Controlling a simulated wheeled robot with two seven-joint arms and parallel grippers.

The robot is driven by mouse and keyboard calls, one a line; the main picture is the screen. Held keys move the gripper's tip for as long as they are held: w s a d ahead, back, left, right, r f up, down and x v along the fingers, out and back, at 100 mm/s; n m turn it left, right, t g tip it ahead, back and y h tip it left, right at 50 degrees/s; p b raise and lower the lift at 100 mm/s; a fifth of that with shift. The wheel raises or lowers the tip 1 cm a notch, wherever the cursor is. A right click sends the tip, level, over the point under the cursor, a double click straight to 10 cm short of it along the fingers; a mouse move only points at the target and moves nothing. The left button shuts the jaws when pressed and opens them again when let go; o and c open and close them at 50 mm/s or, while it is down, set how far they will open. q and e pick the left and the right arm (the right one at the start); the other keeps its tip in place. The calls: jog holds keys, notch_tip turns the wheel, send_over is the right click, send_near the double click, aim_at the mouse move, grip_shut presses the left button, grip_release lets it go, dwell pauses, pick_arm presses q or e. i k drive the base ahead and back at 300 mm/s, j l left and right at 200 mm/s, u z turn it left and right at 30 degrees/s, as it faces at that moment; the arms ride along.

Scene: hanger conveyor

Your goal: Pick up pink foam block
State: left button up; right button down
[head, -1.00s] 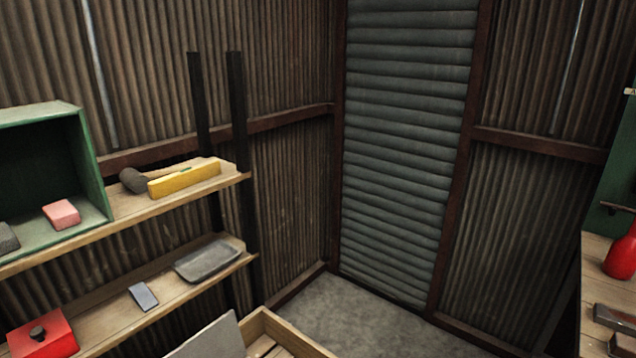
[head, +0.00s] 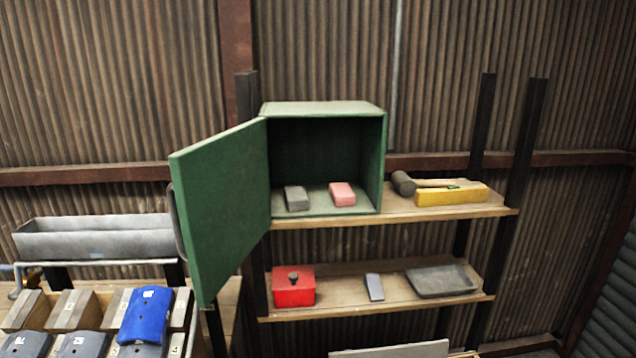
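The pink foam block (head: 342,194) lies on the floor of the green cabinet (head: 375,160), right of a grey block (head: 297,198), with a small gap between them. The cabinet stands on the upper wooden shelf (head: 440,211). Its green door (head: 222,210) is swung open to the left, so the inside is in plain view. Neither of my grippers shows in the head view.
A mallet (head: 404,184) and a yellow level (head: 452,195) lie right of the cabinet. The lower shelf holds a red box (head: 293,287), a small grey block (head: 374,287) and a grey tray (head: 441,281). A metal trough (head: 95,240) and a blue item (head: 146,315) are at left.

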aim_at(342, 195)
jog(key=k+j+z, duration=0.15)
jog(key=j, duration=0.3)
jog(key=k+j+z, duration=0.1)
jog(key=j, duration=0.35)
jog(key=k+j+z, duration=0.15)
jog(key=j, duration=0.3)
jog(key=k+j+z, duration=0.15)
jog(key=j, duration=0.25)
jog(key=k+j+z, duration=0.15)
jog(key=j, duration=0.25)
jog(key=i+l+u, duration=0.1)
jog(key=l+u, duration=0.15)
jog(key=l, duration=0.55)
jog(key=l+u, duration=0.25)
jog(key=l, duration=0.5)
